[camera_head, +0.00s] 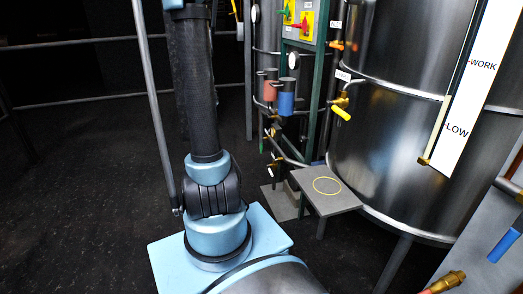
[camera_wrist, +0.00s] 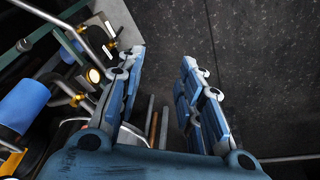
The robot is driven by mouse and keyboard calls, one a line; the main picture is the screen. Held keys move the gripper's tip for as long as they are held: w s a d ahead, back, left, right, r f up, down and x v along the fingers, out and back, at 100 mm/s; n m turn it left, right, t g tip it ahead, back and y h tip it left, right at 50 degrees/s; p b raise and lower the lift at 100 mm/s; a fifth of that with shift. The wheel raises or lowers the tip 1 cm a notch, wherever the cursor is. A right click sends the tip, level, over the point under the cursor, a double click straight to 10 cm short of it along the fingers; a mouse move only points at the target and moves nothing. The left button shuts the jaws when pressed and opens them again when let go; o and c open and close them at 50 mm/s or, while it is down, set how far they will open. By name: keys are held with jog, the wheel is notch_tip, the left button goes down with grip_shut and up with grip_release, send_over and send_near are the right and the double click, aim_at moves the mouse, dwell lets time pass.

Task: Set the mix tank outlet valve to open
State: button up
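A valve with a yellow handle (camera_head: 341,113) sits on brass fittings at the left side of the large steel tank (camera_head: 385,130) in the head view. The handle slants down to the right. A valve with an orange handle (camera_head: 336,45) is above it. Small white labels are beside both, too small to read, so I cannot tell which is the mix tank outlet valve. My gripper is out of the head view. In the wrist view my gripper (camera_wrist: 160,78) is open, with nothing between its fingertips. Pipes with brass fittings (camera_wrist: 76,98) show to its left.
A grey stand (camera_head: 338,203) with a yellow ring is before the tank. Red (camera_head: 270,88) and blue (camera_head: 286,103) cylinders hang by a green frame; a blue cylinder is in the wrist view (camera_wrist: 24,102). A blue handle (camera_head: 504,246) is at right. Dark floor (camera_head: 80,190) is clear at left.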

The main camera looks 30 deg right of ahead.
jog(key=w+d+f+m+h, duration=0.1)
jog(key=w+d+f+m, duration=0.1)
jog(key=w+d+f, duration=0.6)
jog(key=w+d+f+m, duration=0.35)
jog(key=w+d, duration=0.25)
jog(key=d, duration=0.4)
jog(key=w+d+f+m, duration=0.1)
jog(key=d+f, duration=0.6)
jog(key=f, duration=0.4)
jog(key=w+d+f+m+g, duration=0.1)
jog(key=d+f, duration=0.6)
jog(key=f, duration=0.4)
jog(key=w+d+f+m+h, duration=0.1)
jog(key=w+d+f, duration=0.1)
jog(key=d+f, duration=0.5)
jog(key=shift+d+f+m+g, duration=0.15)
jog(key=shift+f, duration=1.05)
jog(key=shift+d+f+m+g, duration=0.1)
jog(key=shift+d+f+g, duration=0.05)
jog(key=shift+f, duration=1.05)
jog(key=shift+c, duration=0.6)
